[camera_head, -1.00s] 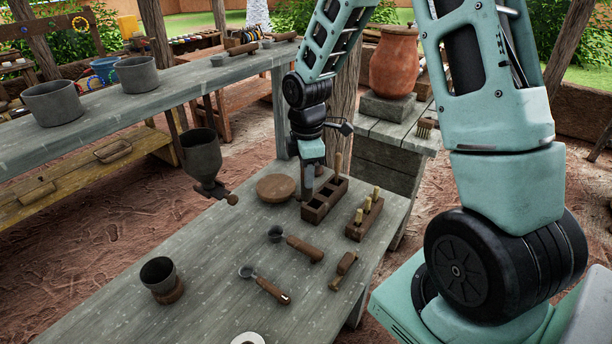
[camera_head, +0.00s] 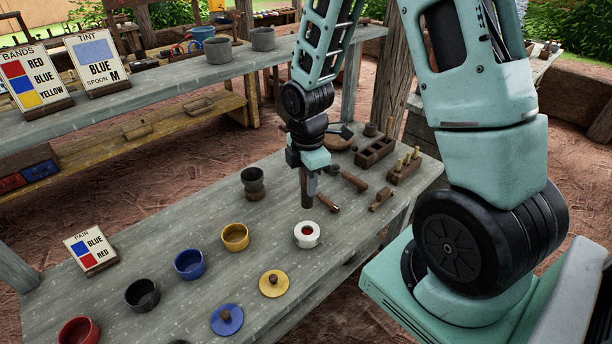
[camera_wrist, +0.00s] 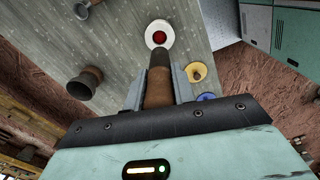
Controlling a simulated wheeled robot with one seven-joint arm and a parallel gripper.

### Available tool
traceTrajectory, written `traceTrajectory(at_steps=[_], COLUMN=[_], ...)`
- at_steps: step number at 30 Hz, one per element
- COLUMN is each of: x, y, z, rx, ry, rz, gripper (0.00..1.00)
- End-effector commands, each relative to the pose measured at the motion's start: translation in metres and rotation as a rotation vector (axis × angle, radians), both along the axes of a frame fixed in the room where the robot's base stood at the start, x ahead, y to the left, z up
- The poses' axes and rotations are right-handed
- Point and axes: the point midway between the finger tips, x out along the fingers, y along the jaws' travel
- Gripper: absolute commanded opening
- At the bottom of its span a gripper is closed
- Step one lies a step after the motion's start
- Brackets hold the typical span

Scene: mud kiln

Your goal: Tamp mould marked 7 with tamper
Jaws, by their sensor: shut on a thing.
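My gripper (camera_head: 308,172) is shut on the tamper (camera_head: 307,196), a brown rod with a dark end that points down. The tamper also shows between the fingers in the wrist view (camera_wrist: 159,82). A white round mould (camera_head: 307,243) with red material inside stands on the table, just in front of and below the tamper. In the wrist view the white mould (camera_wrist: 159,22) lies just beyond the tamper's tip. The tamper looks apart from it and above the table. I cannot make out a 7 on any mould.
Yellow (camera_head: 235,237), blue (camera_head: 188,265), dark (camera_head: 142,295) and red pots (camera_head: 78,332) stand left of the white mould. Yellow (camera_head: 274,283) and blue lids (camera_head: 227,320) lie in front. A dark cup (camera_head: 253,182), scoops and wooden racks (camera_head: 374,151) stand farther back.

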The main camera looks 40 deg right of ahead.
Motion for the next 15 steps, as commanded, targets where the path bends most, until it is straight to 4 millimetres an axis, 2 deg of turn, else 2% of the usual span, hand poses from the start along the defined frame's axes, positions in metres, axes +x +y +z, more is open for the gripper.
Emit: traceTrajectory(at_steps=[8,15], x=[0.000,0.000], y=[0.000,0.000], z=[-0.014,-0.034], rx=[0.000,0.000], ry=[-0.001,-0.001], rz=[0.000,0.000], gripper=[0.03,0.03])
